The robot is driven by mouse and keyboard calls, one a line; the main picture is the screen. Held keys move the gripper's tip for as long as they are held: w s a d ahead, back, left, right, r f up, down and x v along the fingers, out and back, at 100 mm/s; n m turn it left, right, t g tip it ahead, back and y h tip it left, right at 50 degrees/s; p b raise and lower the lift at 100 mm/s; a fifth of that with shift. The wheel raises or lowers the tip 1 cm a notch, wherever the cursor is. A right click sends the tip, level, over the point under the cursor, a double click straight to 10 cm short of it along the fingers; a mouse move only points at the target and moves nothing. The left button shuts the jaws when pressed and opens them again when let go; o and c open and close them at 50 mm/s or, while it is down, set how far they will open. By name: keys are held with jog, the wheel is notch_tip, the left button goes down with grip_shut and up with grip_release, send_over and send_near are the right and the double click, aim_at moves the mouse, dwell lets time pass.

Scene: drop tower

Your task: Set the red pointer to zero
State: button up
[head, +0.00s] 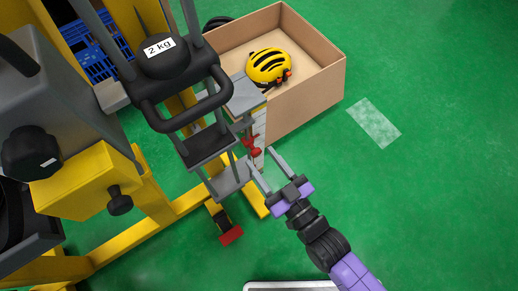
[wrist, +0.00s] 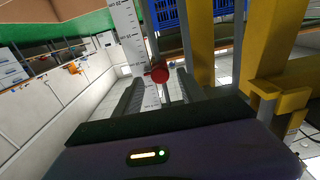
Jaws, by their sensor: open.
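The red pointer (head: 255,152) sits on the side of the drop tower, against the white scale strip (head: 259,130). In the wrist view its round red knob (wrist: 159,72) lies between my two finger ends, in front of the white scale (wrist: 124,30).
A black 2 kg weight (head: 163,57) with a handle hangs in the tower above the pointer. A cardboard box (head: 310,95) holding a yellow helmet (head: 269,66) stands behind. The yellow frame (head: 160,200) fills the left.

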aim_at(258, 155)
jog(key=shift+x, duration=1.75)
grip_shut()
